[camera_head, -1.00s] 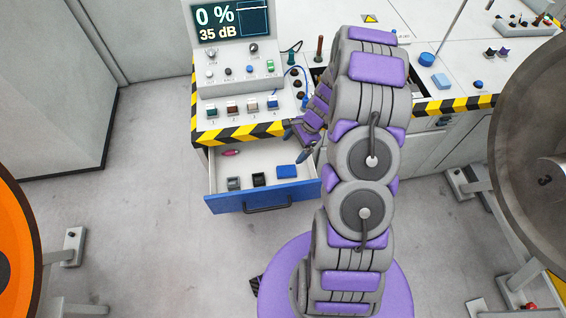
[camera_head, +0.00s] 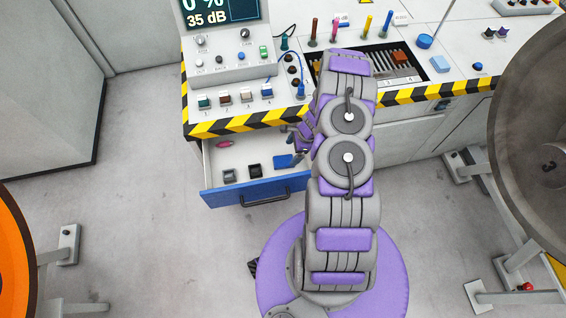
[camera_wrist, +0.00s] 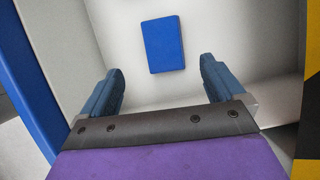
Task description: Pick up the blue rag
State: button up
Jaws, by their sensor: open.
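The blue rag (camera_head: 283,161) is a flat blue rectangle on the floor of the open drawer, at its right side in the head view. In the wrist view the rag (camera_wrist: 164,44) lies on the pale drawer floor, ahead of my gripper and between the lines of its fingers. My gripper (camera_wrist: 158,90) is open and empty, with its two blue fingers spread apart and not touching the rag. In the head view my gripper (camera_head: 302,156) is partly hidden by my arm, just right of the rag.
The white drawer (camera_head: 238,155) with a blue front also holds a pink item (camera_head: 224,144), a grey block (camera_head: 229,176) and a black block (camera_head: 254,171). The striped bench edge (camera_head: 235,123) overhangs it.

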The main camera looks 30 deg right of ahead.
aim_at(284, 160)
jog(key=x, duration=0.3)
jog(key=shift+w+d+f+b, duration=0.1)
jog(key=shift+f+b, duration=0.25)
jog(key=x, duration=0.2)
jog(key=b+x, duration=0.1)
jog(key=x, duration=0.2)
jog(key=shift+w+a+b, duration=0.2)
jog(key=shift+w+b, duration=0.05)
jog(key=shift+b, duration=0.05)
jog(key=shift+c, duration=0.2)
jog(key=c, duration=1)
notch_tip(284, 160, up, 10)
jog(key=shift+d+r+p, duration=0.1)
jog(key=shift+p, duration=1.1)
jog(key=shift+c, duration=0.8)
